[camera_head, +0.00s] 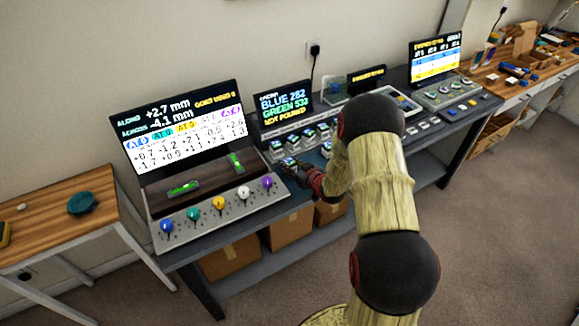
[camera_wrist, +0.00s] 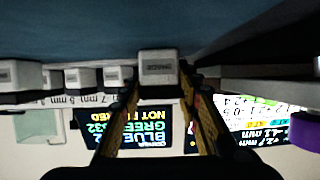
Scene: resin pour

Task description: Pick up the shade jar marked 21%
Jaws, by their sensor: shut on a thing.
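My gripper (camera_head: 303,171) is at the left end of the jar rack in the head view. In the upside-down wrist view, its two fingers (camera_wrist: 160,88) are closed on the sides of a small pale jar (camera_wrist: 158,65) with a grey label. The label is too blurred to read, so I cannot tell whether it is the 21% jar. In the head view a small jar (camera_head: 288,162) shows at the fingertips. Several similar jars (camera_head: 308,134) stand in rows behind and to the right; their marks are too small to read.
A console (camera_head: 215,215) with coloured knobs and a tilted screen stands close on the left. Further right are a keypad panel (camera_head: 445,92) and a screen. More jars (camera_wrist: 78,78) sit beside the held one.

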